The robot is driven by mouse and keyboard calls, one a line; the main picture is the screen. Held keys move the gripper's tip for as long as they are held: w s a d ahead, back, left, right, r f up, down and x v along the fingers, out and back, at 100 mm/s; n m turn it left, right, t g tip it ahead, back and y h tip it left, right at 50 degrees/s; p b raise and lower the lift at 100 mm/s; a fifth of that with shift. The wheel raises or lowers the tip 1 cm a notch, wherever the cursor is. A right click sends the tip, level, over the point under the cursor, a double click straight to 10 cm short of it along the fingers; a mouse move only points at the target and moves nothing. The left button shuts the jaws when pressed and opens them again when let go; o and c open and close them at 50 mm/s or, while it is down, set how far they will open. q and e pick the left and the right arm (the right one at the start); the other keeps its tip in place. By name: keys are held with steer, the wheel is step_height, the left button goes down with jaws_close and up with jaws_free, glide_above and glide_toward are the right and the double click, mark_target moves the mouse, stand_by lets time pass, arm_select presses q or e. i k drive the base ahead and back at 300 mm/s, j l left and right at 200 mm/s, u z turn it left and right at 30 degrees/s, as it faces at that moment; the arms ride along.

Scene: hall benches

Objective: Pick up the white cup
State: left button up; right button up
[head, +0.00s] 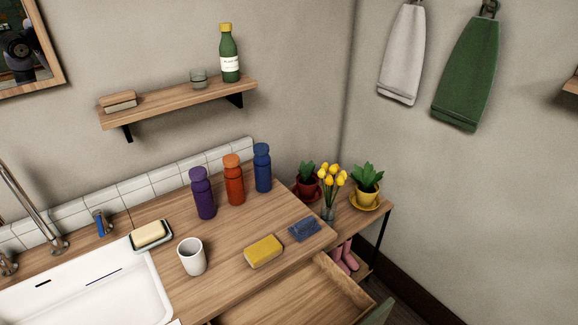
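The white cup (192,257) stands upright on the wooden counter (220,285), just right of the sink. Its opening faces up and its inside looks empty. No handle shows. Neither of my grippers is in the head view, and nothing touches the cup.
A soap dish (152,236) sits behind and left of the cup. Purple (203,195), orange (234,180) and blue (262,168) bottles stand behind it. A yellow sponge (264,251) and a blue item (304,228) lie right. The white sink (140,280) is left; an open drawer (300,300) juts out in front.

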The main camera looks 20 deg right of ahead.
mark_target(190, 251)
steer(key=k+j+z, duration=0.1)
steer(key=k+z, duration=0.15)
steer(key=z, duration=0.15)
steer(key=k+z, duration=0.2)
steer(key=z, duration=0.2)
